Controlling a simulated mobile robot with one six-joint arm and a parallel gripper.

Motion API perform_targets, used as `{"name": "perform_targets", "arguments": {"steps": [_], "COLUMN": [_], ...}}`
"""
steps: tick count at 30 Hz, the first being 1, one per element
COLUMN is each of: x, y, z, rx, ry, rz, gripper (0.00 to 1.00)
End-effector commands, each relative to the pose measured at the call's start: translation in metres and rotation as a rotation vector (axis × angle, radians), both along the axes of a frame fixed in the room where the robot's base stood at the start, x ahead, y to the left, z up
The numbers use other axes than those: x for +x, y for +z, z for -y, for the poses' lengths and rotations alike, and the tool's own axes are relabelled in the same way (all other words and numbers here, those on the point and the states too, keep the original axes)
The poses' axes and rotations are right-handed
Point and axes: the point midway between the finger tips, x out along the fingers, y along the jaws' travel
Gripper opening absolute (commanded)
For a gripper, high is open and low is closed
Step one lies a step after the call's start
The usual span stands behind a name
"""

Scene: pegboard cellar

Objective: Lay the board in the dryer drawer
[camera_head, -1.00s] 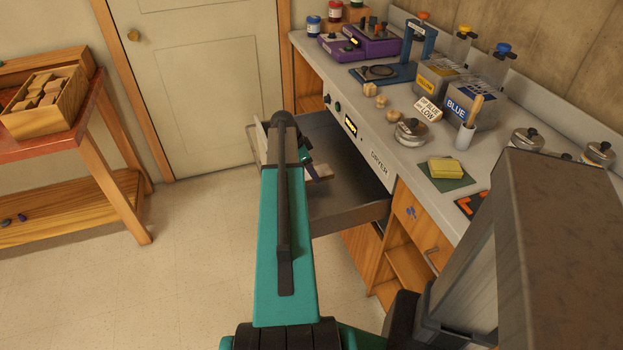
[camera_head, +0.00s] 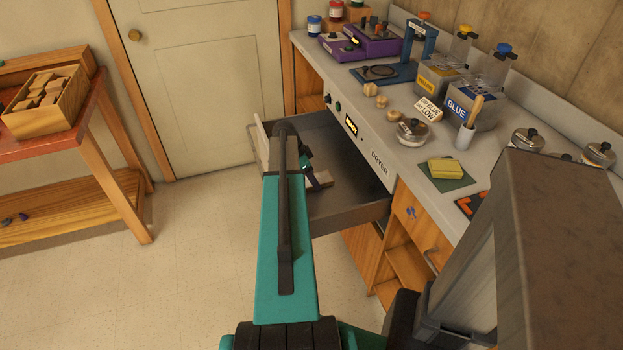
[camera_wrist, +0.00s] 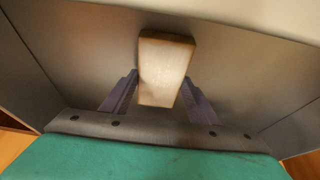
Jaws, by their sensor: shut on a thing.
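The dryer drawer (camera_head: 348,216) is a grey metal tray pulled out from under the counter, with a pale front panel (camera_head: 262,146) at its left end. My gripper (camera_wrist: 160,92) is shut on the board (camera_wrist: 163,72), a small light wooden piece between the two dark fingers in the wrist view. The metal drawer floor (camera_wrist: 90,60) is behind the board. In the head view the board (camera_head: 320,180) shows partly inside the drawer's outline, beside my arm, which hides the rest. I cannot tell whether the board touches the drawer floor.
The dryer's control face (camera_head: 379,163) is right of the drawer. A wooden bench (camera_head: 92,150) with a box of blocks (camera_head: 45,105) stands left. The floor between is clear.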

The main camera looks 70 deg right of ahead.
Motion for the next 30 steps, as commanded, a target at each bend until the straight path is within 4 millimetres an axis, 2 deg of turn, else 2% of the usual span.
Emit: {"name": "perform_targets", "arguments": {"steps": [2, 3, 6, 21, 30], "x": [0.000, 0.000, 0.000, 0.000, 0.009], "y": [-0.002, -0.003, -0.002, 0.003, 0.031], "z": [0.000, 0.000, 0.000, 0.000, -0.008], "rx": [0.000, 0.000, 0.000, 0.000, -0.002], "ry": [0.000, 0.000, -0.001, -0.001, 0.000], "rz": [0.000, 0.000, 0.000, 0.000, 0.001], "gripper": [0.30, 0.56, 0.73, 0.73, 0.73]}}
